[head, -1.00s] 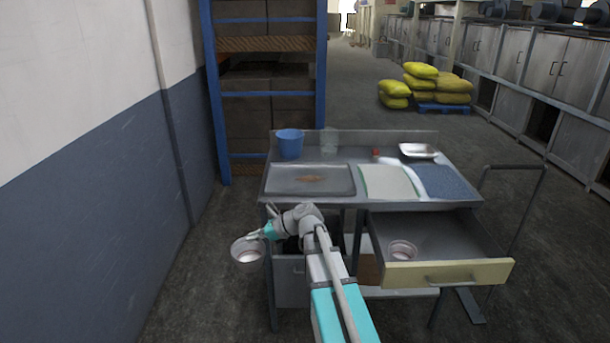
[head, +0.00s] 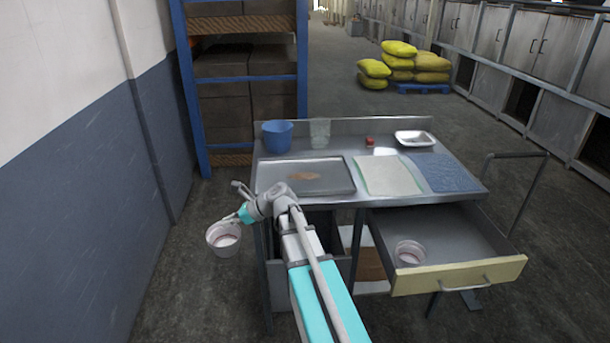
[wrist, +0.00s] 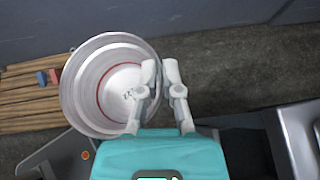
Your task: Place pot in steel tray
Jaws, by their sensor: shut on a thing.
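My gripper (head: 236,217) is shut on the rim of a pale round pot (head: 223,240). It holds the pot off the left side of the table, over open floor, below table-top height. In the wrist view the pot (wrist: 85,85) is open-topped and appears empty, with a red ring inside. My two fingers (wrist: 160,68) are close together at its right rim.
A blue bucket (head: 277,135), a clear container (head: 319,132) and a small red object (head: 369,142) stand at the table's back. White and blue mats (head: 388,175) lie right of the wide tray. The left wall (head: 80,170) is beyond the pot.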

